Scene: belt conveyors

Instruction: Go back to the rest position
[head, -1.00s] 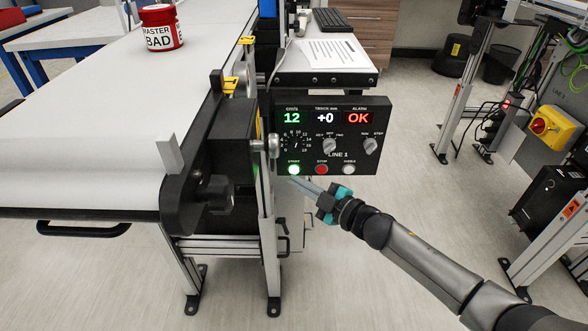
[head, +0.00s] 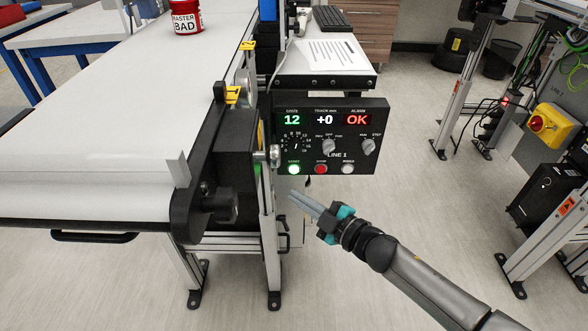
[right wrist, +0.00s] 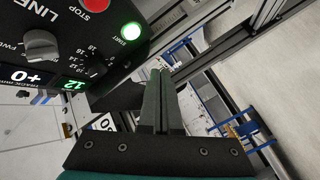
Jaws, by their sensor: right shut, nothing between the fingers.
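My right gripper (head: 304,203) is shut and empty. In the head view it is below the LINE 1 control panel (head: 331,160), apart from it. In the right wrist view its closed fingers (right wrist: 160,90) point toward the space beside the panel. The panel shows 12, +0 and OK. Its green START button (head: 294,169) is lit; this button also shows in the right wrist view (right wrist: 131,31). The red STOP button (head: 321,169) is to its right. My left gripper is not in view.
The white conveyor belt (head: 105,115) is on the left, with a red MASTER BAD can (head: 186,18) on it. Another machine with a yellow switch box (head: 552,128) stands at the right. Floor between is clear.

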